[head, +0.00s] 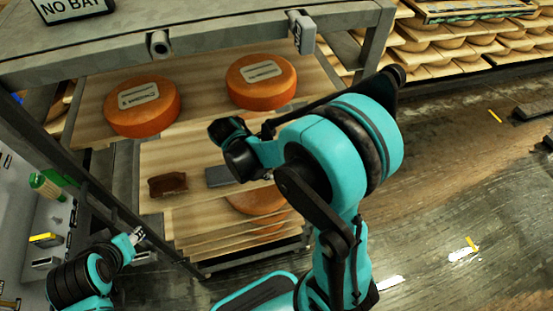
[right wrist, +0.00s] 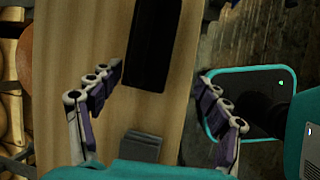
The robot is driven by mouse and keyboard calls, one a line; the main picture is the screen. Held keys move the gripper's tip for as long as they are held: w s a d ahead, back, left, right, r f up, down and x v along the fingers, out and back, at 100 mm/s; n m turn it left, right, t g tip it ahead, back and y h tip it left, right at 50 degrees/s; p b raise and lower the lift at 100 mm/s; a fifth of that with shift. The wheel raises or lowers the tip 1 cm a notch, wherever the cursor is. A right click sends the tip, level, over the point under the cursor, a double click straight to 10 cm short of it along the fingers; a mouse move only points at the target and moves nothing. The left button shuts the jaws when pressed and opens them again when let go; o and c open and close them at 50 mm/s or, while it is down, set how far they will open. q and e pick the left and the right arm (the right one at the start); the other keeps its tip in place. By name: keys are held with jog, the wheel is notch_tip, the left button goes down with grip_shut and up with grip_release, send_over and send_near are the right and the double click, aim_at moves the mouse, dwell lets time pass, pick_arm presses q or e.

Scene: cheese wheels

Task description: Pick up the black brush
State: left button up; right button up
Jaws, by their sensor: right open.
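In the right wrist view a long black object, which looks like the black brush (right wrist: 153,45), lies on a pale wooden board (right wrist: 95,130), its top end cut off by the frame. My right gripper (right wrist: 160,75) is open above the board, with the black object ahead between its fingers and touching neither. In the head view a dark brown block (head: 168,185) and a flat grey block (head: 222,177) lie on the board; I cannot tell which matches the black object. My right arm hides part of the board there. My left gripper (head: 138,236) is low at the left, its jaws unclear.
Two orange cheese wheels (head: 142,106) (head: 261,82) stand on the shelf behind. A grey block (right wrist: 140,147) lies on the board near my right gripper's base. The rack's grey top beam (head: 220,35) overhangs the shelf. The floor (head: 460,190) to the right is mostly clear.

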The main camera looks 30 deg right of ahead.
jog(key=shift+w+d, duration=0.1)
jog(key=shift+d, duration=0.5)
jog(key=d, duration=0.3)
jog(key=shift+w, duration=0.15)
jog(key=b+x, duration=0.2)
jog(key=x, duration=0.1)
jog(key=shift+a, duration=0.15)
jog(key=shift+c, duration=0.3)
jog(key=c, duration=1.3)
